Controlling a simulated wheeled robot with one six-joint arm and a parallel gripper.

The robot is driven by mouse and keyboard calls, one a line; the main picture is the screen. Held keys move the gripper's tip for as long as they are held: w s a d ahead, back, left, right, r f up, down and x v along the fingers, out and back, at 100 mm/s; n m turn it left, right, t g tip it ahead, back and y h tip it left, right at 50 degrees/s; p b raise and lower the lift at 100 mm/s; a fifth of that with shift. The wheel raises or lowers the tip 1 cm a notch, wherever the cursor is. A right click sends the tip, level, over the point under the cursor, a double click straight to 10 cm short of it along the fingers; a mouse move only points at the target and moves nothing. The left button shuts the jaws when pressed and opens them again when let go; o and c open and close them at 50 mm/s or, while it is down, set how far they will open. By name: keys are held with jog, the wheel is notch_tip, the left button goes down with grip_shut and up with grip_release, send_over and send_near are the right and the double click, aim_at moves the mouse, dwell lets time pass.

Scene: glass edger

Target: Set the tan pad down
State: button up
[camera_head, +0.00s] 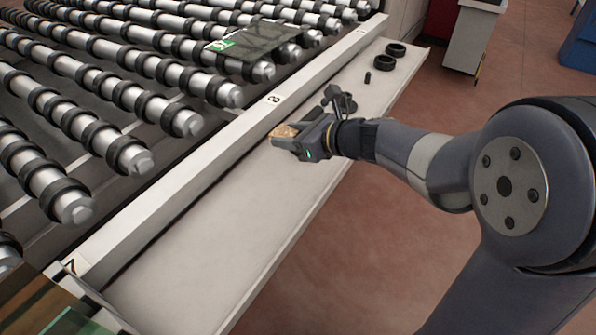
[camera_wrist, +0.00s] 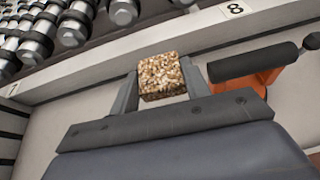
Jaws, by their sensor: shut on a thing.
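The tan pad (camera_wrist: 161,75) is a speckled brown block. It sits between the two fingers of my gripper (camera_wrist: 160,88) in the wrist view, and the gripper is shut on it. In the head view the pad (camera_head: 284,131) shows at the tip of my gripper (camera_head: 287,138), over the pale ledge (camera_head: 190,262) beside the rollers, near the label 8. I cannot tell whether the pad touches the ledge.
An orange and black tool (camera_wrist: 245,82) lies on the ledge just right of my gripper. Black rings (camera_head: 384,62) and a small black piece (camera_head: 367,77) are farther along. A dark glass piece (camera_head: 254,40) rests on the rollers. The near ledge is clear.

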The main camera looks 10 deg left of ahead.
aim_at(286, 179)
jog(key=shift+s+a+f, duration=0.3)
jog(key=shift+a+f, duration=0.1)
jog(key=shift+s+a+f+b, duration=0.1)
jog(key=shift+a+f+b, duration=0.05)
jog(key=shift+f+b, duration=0.15)
jog(key=shift+n, duration=0.3)
notch_tip(286, 179, down, 9)
jog(key=b, duration=0.3)
jog(key=shift+f, duration=0.15)
jog(key=shift+f+b, duration=0.25)
jog(key=shift+b, duration=0.05)
jog(key=o, duration=1)
jog(key=shift+r, duration=0.1)
jog(key=shift+c, duration=0.2)
jog(key=shift+r, duration=0.1)
